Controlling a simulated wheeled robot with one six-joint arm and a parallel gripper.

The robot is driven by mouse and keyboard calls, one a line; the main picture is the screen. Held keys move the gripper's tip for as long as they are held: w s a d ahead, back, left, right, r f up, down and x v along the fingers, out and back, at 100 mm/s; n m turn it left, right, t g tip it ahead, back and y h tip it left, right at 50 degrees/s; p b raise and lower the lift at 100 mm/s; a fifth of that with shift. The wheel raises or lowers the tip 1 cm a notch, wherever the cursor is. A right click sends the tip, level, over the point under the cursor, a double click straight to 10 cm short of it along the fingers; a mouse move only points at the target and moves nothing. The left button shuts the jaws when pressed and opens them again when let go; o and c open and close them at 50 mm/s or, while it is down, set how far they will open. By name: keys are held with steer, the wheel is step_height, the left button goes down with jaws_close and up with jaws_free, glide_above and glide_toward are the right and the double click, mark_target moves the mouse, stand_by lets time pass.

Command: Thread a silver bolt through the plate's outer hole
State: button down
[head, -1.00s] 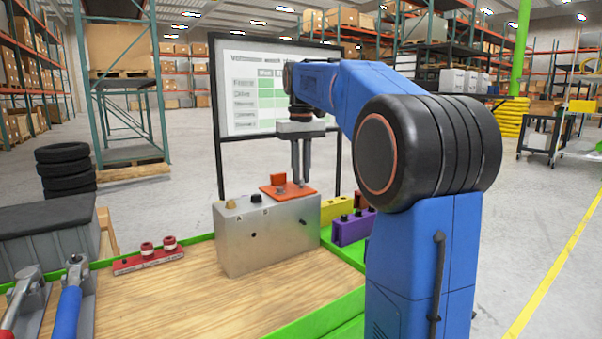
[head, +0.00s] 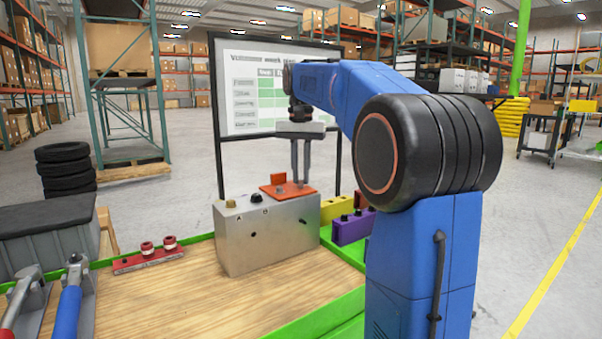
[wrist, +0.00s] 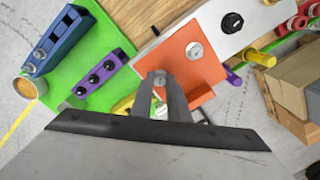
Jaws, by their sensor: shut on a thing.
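The orange plate (head: 270,190) lies flat on top of the metal chassis block (head: 262,243), with an upright orange tab at its back. My gripper (head: 301,182) points straight down over the plate's right end. In the wrist view my gripper (wrist: 162,80) is shut on a silver bolt (wrist: 160,77), whose round head shows between the fingertips at the plate's outer end. The shank is hidden, so I cannot tell how deep it sits. Another silver bolt head (wrist: 195,50) sits in the orange plate (wrist: 178,46) further inward.
A black knob (wrist: 232,22) and a brass peg (head: 230,203) stand on the block. Purple (head: 352,228) and yellow (head: 335,208) holders stand close at its right. A red holder (head: 148,259) and toggle clamps (head: 70,300) are at left. The wooden table front (head: 210,310) is clear.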

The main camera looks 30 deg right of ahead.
steer(key=m, duration=0.5)
steer(key=shift+f+m, duration=0.25)
steer(key=shift+m, duration=0.95)
steer(key=m, duration=0.3)
steer(key=shift+f+m, duration=0.1)
steer(key=shift+m, duration=0.3)
steer(key=m, duration=0.5)
steer(key=shift+m, duration=0.4)
steer(key=m, duration=0.5)
steer(key=shift+f, duration=0.15)
steer(key=c, duration=1.6)
jaws_free()
steer(key=shift+w, duration=0.1)
